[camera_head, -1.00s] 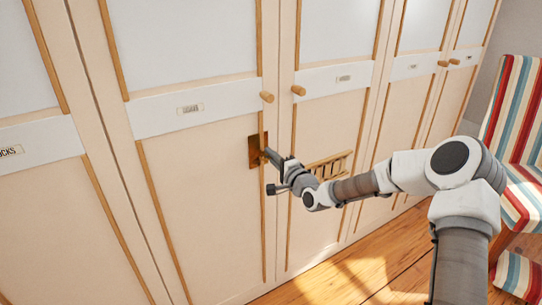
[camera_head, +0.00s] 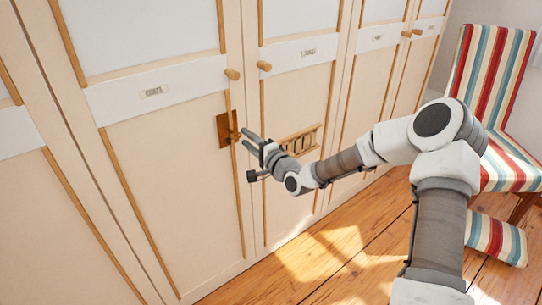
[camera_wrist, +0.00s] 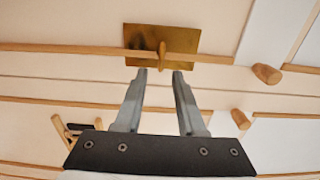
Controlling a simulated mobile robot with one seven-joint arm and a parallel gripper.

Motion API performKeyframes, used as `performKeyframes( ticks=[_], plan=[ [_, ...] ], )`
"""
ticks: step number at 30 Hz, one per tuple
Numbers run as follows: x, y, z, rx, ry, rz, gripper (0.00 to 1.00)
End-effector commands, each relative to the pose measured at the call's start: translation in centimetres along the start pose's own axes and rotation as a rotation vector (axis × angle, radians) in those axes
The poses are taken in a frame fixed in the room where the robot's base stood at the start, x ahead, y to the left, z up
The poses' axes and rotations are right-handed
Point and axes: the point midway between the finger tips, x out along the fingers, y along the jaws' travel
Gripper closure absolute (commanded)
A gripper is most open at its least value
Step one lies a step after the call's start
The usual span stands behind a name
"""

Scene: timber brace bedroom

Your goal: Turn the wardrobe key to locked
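The wardrobe key (camera_head: 235,134) is a small brass piece standing out from a brass lock plate (camera_head: 223,130) on a cream door panel. The wrist view shows the key (camera_wrist: 162,52) upright in that picture, over the middle of the plate (camera_wrist: 190,40). My gripper (camera_head: 244,138) is just right of the key in the head view. In the wrist view my gripper (camera_wrist: 160,73) has its two fingers apart, with nothing between them. The key lies just beyond the fingertips, between their lines. Whether the key is at locked cannot be told.
Round wooden knobs (camera_head: 232,74) sit above the lock on the wardrobe doors. A small wooden rack-like piece (camera_head: 300,142) is behind my gripper. A striped chair (camera_head: 492,80) stands at the right. The wooden floor (camera_head: 330,255) in front is clear.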

Motion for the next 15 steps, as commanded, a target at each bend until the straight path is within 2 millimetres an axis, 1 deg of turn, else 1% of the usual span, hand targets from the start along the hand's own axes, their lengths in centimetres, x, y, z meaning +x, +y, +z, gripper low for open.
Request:
performKeyframes(
  ticks=[1, 9, 12, 15],
  plan=[
    [-1.2, -0.2, -0.1, 0.001, 0.001, 0.002, 0.61],
    [-7.4, -0.2, -0.1, 0.001, 0.002, 0.002, 0.61],
    [-9.6, -0.1, -0.1, 0.002, 0.003, 0.003, 0.61],
    [-11.2, -0.1, -0.1, 0.003, 0.003, 0.002, 0.61]
  ],
)
